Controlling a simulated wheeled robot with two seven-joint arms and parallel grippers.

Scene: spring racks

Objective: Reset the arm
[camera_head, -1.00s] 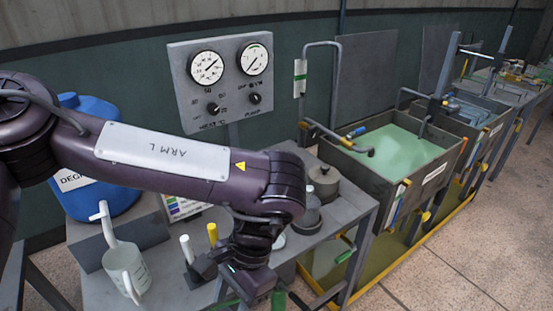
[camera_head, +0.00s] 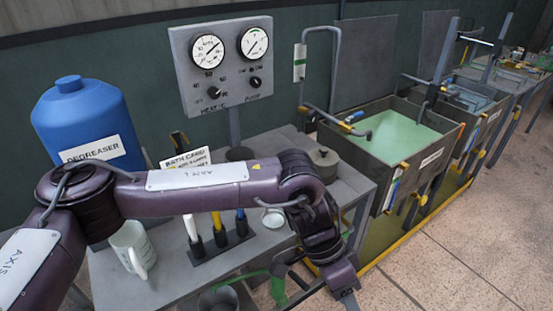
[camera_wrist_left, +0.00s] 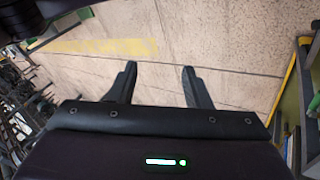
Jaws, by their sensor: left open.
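My left arm comes in from the left in the head view and reaches across the front of the grey bench. My left gripper (camera_head: 348,300) hangs past the bench's front edge, at the bottom of the picture, its tips partly cut off. In the left wrist view the two dark fingers of my left gripper (camera_wrist_left: 158,88) stand well apart with only tiled floor between them. It is open and empty. My right gripper is in neither view.
The bench (camera_head: 185,284) holds a blue degreaser jug (camera_head: 85,125), a white pitcher (camera_head: 130,250), a rack of coloured handles (camera_head: 222,242) and a gauge panel (camera_head: 225,62). A green bath tank (camera_head: 395,140) stands to the right. The tiled floor (camera_head: 450,260) at the lower right is clear.

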